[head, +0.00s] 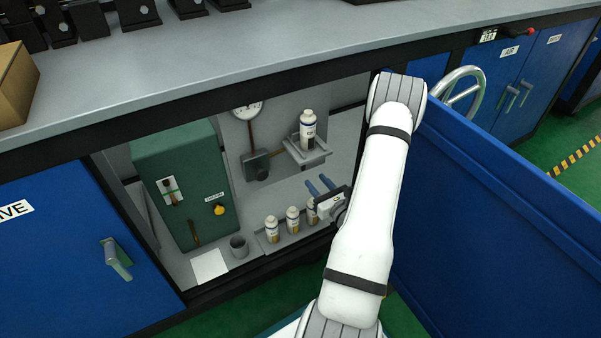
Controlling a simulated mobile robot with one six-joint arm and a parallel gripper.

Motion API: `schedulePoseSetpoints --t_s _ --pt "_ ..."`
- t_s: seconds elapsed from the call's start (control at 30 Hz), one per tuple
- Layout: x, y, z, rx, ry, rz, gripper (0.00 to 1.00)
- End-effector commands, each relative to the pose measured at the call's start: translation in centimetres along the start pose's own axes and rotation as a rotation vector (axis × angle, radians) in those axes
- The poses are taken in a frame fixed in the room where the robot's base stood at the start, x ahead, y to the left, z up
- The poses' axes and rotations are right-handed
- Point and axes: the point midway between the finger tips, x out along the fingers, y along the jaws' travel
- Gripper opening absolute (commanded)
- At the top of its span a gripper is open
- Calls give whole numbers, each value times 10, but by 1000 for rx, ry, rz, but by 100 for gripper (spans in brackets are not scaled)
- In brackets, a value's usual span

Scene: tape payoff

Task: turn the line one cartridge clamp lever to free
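Inside the open cabinet bay, a white cartridge (307,130) with a dark and tan label stands upright on a grey bracket (306,155) on the back wall. I cannot make out a clamp lever or its position at this size. My gripper (316,181) reaches into the bay, below and slightly right of the bracket. Its two blue fingers are apart, with nothing visible between them, and point up and left. My white arm hides the right part of the bay.
Several similar cartridges (271,229) stand on a low rack below. A green box (183,185) with a yellow knob (219,209) stands left. A gauge (247,111) with a pipe hangs behind. A blue door (500,215) stands open at right; the worktop (250,55) overhangs the bay.

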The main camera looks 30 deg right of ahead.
Motion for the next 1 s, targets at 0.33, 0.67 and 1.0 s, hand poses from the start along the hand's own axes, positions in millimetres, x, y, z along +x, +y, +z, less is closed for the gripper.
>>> schedulePoseSetpoints --t_s 0.33,0.67,1.0 --pt "38 -8 -7 1 2 -26 36" --pt "73 -9 -7 3 3 -28 36" --pt "75 -9 -7 4 3 -27 31"
